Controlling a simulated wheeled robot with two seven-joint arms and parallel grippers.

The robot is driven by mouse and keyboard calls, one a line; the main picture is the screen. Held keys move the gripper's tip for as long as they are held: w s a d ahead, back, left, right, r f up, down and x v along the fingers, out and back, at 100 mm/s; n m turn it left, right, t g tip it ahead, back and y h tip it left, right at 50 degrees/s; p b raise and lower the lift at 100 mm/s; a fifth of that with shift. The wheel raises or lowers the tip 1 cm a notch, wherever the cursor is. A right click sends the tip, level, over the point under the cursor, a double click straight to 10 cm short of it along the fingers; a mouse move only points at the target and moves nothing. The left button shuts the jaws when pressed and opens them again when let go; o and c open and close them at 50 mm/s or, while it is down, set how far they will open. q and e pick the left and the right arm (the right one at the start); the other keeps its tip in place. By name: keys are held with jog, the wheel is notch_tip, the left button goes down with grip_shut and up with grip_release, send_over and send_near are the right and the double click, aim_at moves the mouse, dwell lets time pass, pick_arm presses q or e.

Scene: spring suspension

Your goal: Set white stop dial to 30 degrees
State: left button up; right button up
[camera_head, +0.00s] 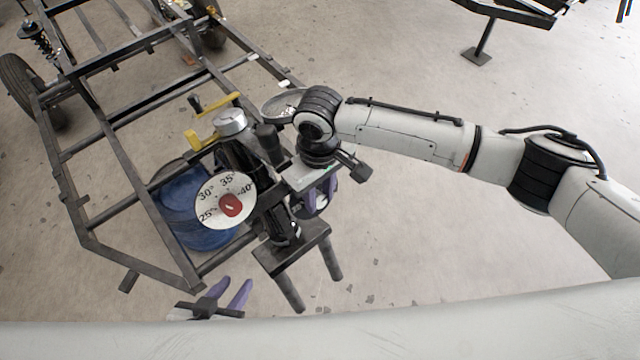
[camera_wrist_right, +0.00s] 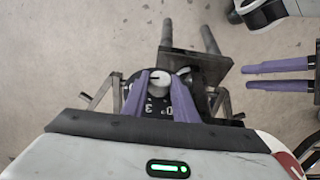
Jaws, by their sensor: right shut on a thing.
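A white round dial face (camera_head: 212,208) with a red hub shows 25, 30, 35 and 40 degree marks in the head view. In the right wrist view, a small white knob (camera_wrist_right: 160,79) sits on a black face with white numbers, partly hidden. My right gripper (camera_wrist_right: 158,80) has its purple fingers shut on this knob, one on each side. In the head view my right gripper (camera_head: 320,199) is mostly hidden by its wrist. My left gripper (camera_head: 234,285) is open and empty at the bottom, apart from the fixture; it also shows in the right wrist view (camera_wrist_right: 245,77).
A dark tubular frame (camera_head: 105,240) fills the left, with a blue drum (camera_head: 195,236) beside it. Yellow handles (camera_head: 203,142) and a silver cap (camera_head: 230,121) stand above the dial. A black plate with legs (camera_head: 292,255) stands below. The floor at lower right is clear.

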jog(key=shift+r, duration=0.15)
jog(key=o, duration=1.1)
jog(key=shift+c, duration=0.2)
